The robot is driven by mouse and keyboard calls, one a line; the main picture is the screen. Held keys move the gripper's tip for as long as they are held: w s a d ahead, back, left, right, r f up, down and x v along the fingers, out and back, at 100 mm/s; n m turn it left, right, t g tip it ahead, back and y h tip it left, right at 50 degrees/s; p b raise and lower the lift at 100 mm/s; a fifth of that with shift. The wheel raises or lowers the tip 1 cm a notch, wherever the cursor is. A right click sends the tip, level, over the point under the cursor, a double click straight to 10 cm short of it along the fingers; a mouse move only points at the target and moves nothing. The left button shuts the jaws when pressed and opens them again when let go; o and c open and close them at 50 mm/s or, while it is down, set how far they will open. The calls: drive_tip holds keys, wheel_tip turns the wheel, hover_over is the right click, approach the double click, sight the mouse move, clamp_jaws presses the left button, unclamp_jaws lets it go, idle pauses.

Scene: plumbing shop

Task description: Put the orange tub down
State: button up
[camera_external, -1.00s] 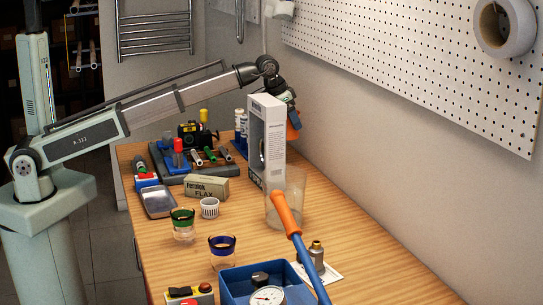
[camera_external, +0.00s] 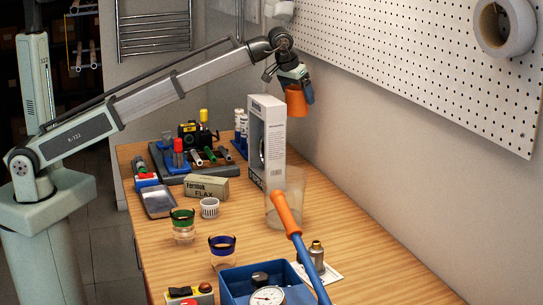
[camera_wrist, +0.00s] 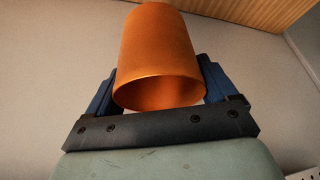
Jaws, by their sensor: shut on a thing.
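The orange tub (camera_external: 296,100) is held in the air by my gripper (camera_external: 298,86), above and to the right of the tall white and grey box, near the wall. In the wrist view the orange tub (camera_wrist: 158,55) sits between the two blue fingers of my gripper (camera_wrist: 158,90), which are shut on its sides. Its open rim faces the camera there. The tub is clear of the bench in the external view.
The wooden bench (camera_external: 350,245) has bare room along its right side. A pegboard (camera_external: 420,60) hangs on the wall.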

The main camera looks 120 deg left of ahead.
drive_tip(key=w+d+n+g, duration=0.4)
drive_tip(key=w+d+n, duration=0.65)
drive_tip(key=d, duration=0.25)
drive_tip(key=shift+n+g, duration=0.3)
drive_tip(key=shift+n, duration=0.15)
drive_tip(key=shift+s+d+f, duration=0.1)
drive_tip(key=shift+f, duration=3.3)
drive_tip(key=shift+s+d+f, duration=0.1)
drive_tip(key=shift+s+f, duration=0.05)
drive_tip(key=shift+f, duration=3.25)
drive_tip(key=shift+s+d+f, duration=0.1)
drive_tip(key=shift+f, duration=3.3)
drive_tip(key=o, duration=0.8)
drive_tip(key=shift+f, duration=0.1)
drive_tip(key=v, duration=1.2)
drive_tip(key=shift+a+r, duration=0.2)
drive_tip(key=shift+a, duration=0.05)
